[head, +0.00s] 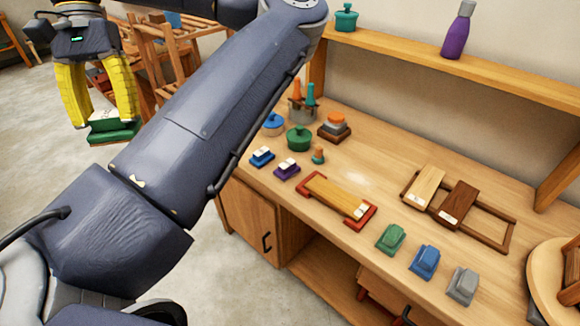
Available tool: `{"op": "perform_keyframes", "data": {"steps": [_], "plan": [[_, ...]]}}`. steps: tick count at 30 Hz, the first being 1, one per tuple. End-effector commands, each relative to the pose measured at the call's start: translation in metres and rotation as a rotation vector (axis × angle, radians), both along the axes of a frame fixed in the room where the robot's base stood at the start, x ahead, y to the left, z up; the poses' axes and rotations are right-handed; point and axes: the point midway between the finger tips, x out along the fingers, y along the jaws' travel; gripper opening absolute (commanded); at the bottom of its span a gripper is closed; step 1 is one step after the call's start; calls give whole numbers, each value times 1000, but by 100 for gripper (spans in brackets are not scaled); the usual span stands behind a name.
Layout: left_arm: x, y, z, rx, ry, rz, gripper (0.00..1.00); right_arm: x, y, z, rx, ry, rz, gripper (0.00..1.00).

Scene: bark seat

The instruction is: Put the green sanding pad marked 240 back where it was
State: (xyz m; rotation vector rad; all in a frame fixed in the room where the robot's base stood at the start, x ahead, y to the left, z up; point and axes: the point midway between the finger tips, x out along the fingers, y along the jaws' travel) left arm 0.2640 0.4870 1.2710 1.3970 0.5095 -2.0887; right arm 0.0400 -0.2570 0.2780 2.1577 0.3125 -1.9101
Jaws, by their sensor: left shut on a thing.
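My left gripper (103,124) has yellow fingers and is at the upper left, above the floor and away from the workbench. It is shut on a green sanding pad (112,135) with a pale label on top; the number is too small to read. A blue pad (262,157) and a purple pad (287,169), both with white labels, sit side by side near the bench's front left edge. Another green block (391,238) stands at the front right, beside a blue block (424,261) and a grey block (462,286). My right gripper is not in view.
The workbench (350,155) also holds a red-ended tray (309,185) with a wooden piece, a dark wooden frame (493,233), a green pot (299,138) and an orange-topped stack (334,127). A shelf (420,55) runs above. My left arm crosses before the bench's left end.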

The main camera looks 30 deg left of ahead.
Motion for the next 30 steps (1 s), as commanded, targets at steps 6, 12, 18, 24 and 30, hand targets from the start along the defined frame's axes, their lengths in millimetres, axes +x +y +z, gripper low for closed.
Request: {"op": "perform_keyframes", "data": {"steps": [6, 12, 18, 24, 30], "plan": [[11, 12, -15, 0, 5, -46, 19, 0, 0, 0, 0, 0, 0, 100], [58, 49, -31, -1, 6, -257, 19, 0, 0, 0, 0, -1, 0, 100], [133, 87, -55, -2, 8, -659, 19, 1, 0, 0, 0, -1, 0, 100], [217, 105, -88, -5, 10, -1115, 19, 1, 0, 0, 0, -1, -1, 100], [298, 102, -124, -6, 10, -1572, 19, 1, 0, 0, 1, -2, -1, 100]]}}
